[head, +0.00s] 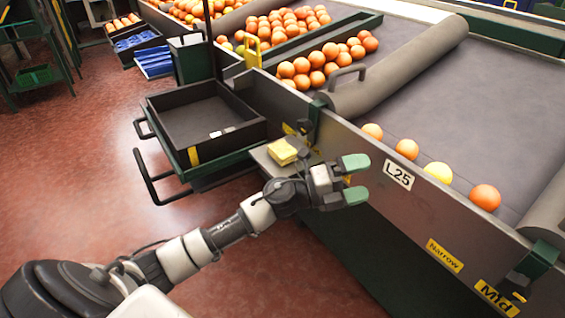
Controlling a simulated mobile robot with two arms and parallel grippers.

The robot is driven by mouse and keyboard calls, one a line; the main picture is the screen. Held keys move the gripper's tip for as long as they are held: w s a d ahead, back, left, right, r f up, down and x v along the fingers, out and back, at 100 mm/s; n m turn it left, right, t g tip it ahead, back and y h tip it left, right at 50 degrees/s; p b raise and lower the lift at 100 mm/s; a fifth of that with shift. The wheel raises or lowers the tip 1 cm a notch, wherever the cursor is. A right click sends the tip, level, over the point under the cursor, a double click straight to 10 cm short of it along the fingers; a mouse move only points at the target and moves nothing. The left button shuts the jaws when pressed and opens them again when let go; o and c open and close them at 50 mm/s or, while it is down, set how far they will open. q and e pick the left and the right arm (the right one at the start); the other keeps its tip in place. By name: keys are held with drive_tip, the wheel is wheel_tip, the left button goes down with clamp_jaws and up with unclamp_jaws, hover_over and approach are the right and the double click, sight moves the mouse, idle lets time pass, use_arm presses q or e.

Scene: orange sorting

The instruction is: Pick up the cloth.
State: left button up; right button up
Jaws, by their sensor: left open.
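The cloth (283,152) is a small folded yellow piece. It lies on a small grey shelf (262,157) fixed to the side of the sorting table. My left gripper (356,179) is open, its two green-tipped fingers apart with nothing between them. It is to the right of the cloth and a little lower in the picture, in front of the table's side wall. The gripper and the cloth are apart. My right gripper is not in view.
An empty dark tray (203,112) on a green cart with a handle stands left of the shelf. The table wall (400,205) with an L25 label runs along the right. Several oranges (485,197) lie behind it. Red floor (75,150) is open at the left.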

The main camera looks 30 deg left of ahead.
use_arm(q)
drive_tip(key=r+m+g+b, duration=0.1)
drive_tip(key=m+g, duration=0.5)
drive_tip(key=m, duration=0.3)
drive_tip(key=m+g+y+b, duration=0.2)
drive_tip(key=m+g+y, duration=0.1)
drive_tip(key=y, duration=1)
approach(279, 151)
drive_tip(key=f, duration=0.1)
drive_tip(key=w+f, duration=0.1)
drive_tip(key=d+f+b, duration=0.1)
drive_tip(key=shift+w+n+y, duration=0.3)
drive_tip(key=shift+y, duration=0.1)
drive_tip(key=shift+b+x, duration=0.35)
drive_tip(key=shift+x, duration=0.65)
drive_tip(key=b+x, duration=0.1)
drive_tip(key=x, duration=0.2)
drive_tip(key=shift+w+d+f, duration=0.1)
drive_tip(key=shift+w+f, duration=0.1)
drive_tip(key=shift+f, duration=0.3)
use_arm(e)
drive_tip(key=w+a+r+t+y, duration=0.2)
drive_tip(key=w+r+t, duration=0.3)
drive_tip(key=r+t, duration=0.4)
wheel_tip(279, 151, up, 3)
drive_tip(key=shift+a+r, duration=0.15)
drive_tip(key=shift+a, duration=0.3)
